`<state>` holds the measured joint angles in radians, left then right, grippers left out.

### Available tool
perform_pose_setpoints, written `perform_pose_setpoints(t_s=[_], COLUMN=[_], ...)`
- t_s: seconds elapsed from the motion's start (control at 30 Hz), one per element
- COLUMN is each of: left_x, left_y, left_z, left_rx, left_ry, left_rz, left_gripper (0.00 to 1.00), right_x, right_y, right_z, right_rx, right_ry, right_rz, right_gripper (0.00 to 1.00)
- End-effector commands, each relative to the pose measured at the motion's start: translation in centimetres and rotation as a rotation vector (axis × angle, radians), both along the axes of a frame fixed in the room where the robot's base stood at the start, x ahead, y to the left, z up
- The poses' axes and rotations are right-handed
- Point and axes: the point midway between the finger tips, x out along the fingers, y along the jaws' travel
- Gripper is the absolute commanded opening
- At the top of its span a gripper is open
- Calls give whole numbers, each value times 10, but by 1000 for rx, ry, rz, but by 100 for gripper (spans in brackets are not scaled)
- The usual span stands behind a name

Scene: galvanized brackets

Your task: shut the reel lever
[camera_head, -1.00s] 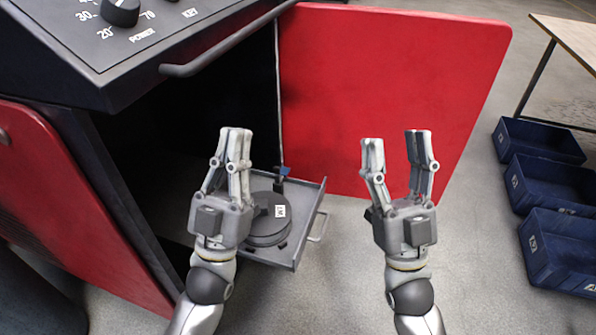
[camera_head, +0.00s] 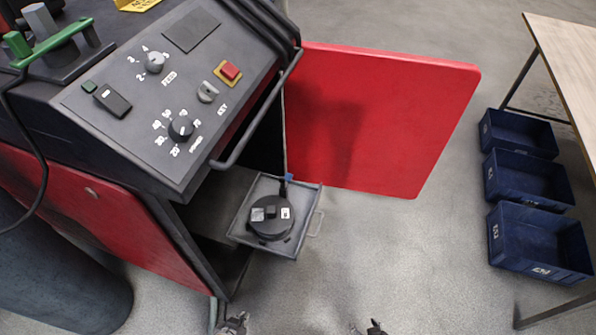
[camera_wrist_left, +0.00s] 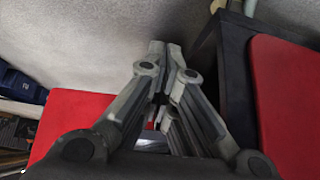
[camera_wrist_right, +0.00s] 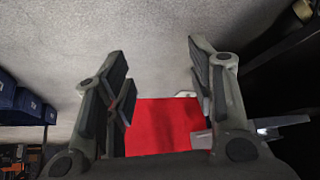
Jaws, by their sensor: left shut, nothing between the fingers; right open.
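A black round reel (camera_head: 271,218) lies in a grey pull-out tray (camera_head: 243,236) at the front of the open cabinet. A small blue-tipped lever (camera_head: 288,178) stands up at the tray's back edge, apart from both grippers. My left gripper (camera_head: 233,320) shows at the bottom edge of the head view, below and in front of the tray. It is shut and empty, with fingertips together in the left wrist view (camera_wrist_left: 165,48). My right gripper (camera_head: 374,326) is barely in the head view, right of the left one. It is open and empty in the right wrist view (camera_wrist_right: 155,60).
A red cabinet door (camera_head: 385,115) stands open behind and right of the tray. The control panel (camera_head: 135,65) and its bar handle (camera_head: 262,110) overhang the tray's left. Blue bins (camera_head: 540,240) stand on the floor at right. The floor before the tray is clear.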

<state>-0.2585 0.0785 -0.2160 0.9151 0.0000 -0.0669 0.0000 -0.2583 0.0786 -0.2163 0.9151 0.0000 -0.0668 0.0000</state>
Motion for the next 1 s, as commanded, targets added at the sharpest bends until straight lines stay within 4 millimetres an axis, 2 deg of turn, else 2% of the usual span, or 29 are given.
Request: perform_pose_setpoints(t_s=[0.03, 0.1, 0.2, 0.3, 0.33, 0.47, 0.7, 0.83, 1.0], left_x=[-38, -83, -139, -177, -185, -203, -205, -205, -205], left_y=[9, 20, 32, 41, 42, 46, 47, 47, 47], left_z=[7, 1, -2, -2, -2, -2, -4, -4, -4], left_rx=[21, 45, 73, 92, 95, 104, 105, 105, 105], left_ry=[92, 202, 331, 418, 434, 476, 480, 479, 478], left_rz=[5, 10, 16, 20, 21, 23, 23, 23, 23], left_gripper=[0, 0, 0, 0, 0, 0, 0, 0, 0], right_x=[-38, -84, -139, -178, -185, -204, -205, -205, -205], right_y=[-9, -20, -32, -41, -43, -47, -47, -47, -46], right_z=[7, 1, -2, -2, -2, -3, -4, -4, -4], right_rx=[-21, -45, -73, -92, -95, -104, -105, -105, -105], right_ry=[92, 202, 332, 418, 435, 476, 480, 479, 478], right_rz=[-5, -10, -16, -20, -21, -23, -23, -23, -23], right_gripper=[51, 51, 51, 51, 51, 51, 51, 36, 36])
